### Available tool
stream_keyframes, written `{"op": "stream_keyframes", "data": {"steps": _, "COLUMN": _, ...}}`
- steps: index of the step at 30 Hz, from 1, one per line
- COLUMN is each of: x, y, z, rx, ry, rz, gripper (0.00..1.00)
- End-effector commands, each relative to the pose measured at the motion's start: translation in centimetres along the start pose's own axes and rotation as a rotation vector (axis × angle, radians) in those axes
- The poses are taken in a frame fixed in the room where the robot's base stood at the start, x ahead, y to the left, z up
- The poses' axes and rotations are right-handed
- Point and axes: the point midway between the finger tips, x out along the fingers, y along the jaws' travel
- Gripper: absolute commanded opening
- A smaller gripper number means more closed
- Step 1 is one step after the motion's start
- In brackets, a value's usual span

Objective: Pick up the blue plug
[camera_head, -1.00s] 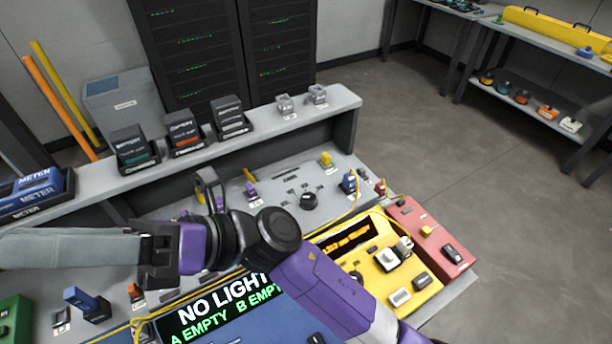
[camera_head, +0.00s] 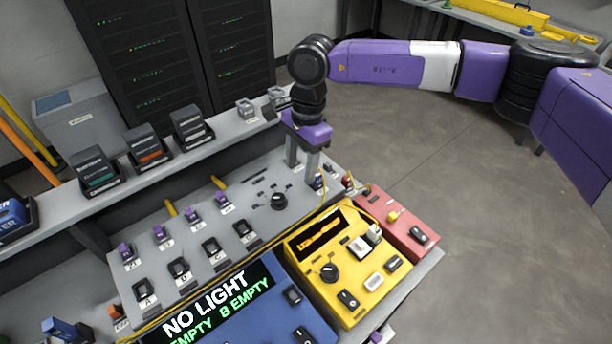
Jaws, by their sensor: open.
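The small blue plug (camera_head: 318,182) stands at the back right of the grey sloped panel (camera_head: 235,258), near its right edge. It is partly hidden by one finger of my gripper (camera_head: 302,172). My gripper points down over that corner with its two grey fingers apart and nothing seen between them. The right finger's tip is close to the plug; I cannot tell whether it touches it.
Purple plugs (camera_head: 192,215) and black switches (camera_head: 211,248) line the panel. A yellow splicer (camera_head: 352,285) and a red box (camera_head: 402,222) stand to the right. A grey shelf (camera_head: 150,192) with labelled boxes runs behind. Another blue item (camera_head: 62,328) sits at lower left.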

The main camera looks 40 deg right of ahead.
Motion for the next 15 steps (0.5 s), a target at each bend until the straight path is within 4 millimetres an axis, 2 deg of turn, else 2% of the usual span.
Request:
{"op": "stream_keyframes", "data": {"steps": 1, "x": -0.8, "y": 0.0, "z": -2.2, "rx": 0.006, "ry": 0.053, "rz": 0.000, "gripper": 0.51}}
{"op": "stream_keyframes", "data": {"steps": 3, "x": -1.4, "y": 0.1, "z": -4.1, "rx": 0.010, "ry": 0.097, "rz": 0.002, "gripper": 0.51}}
{"op": "stream_keyframes", "data": {"steps": 5, "x": -1.5, "y": 0.1, "z": -5.0, "rx": 0.011, "ry": 0.119, "rz": 0.004, "gripper": 0.51}}
{"op": "stream_keyframes", "data": {"steps": 15, "x": 1.4, "y": 0.1, "z": -5.5, "rx": 0.011, "ry": 0.125, "rz": 0.005, "gripper": 0.51}}
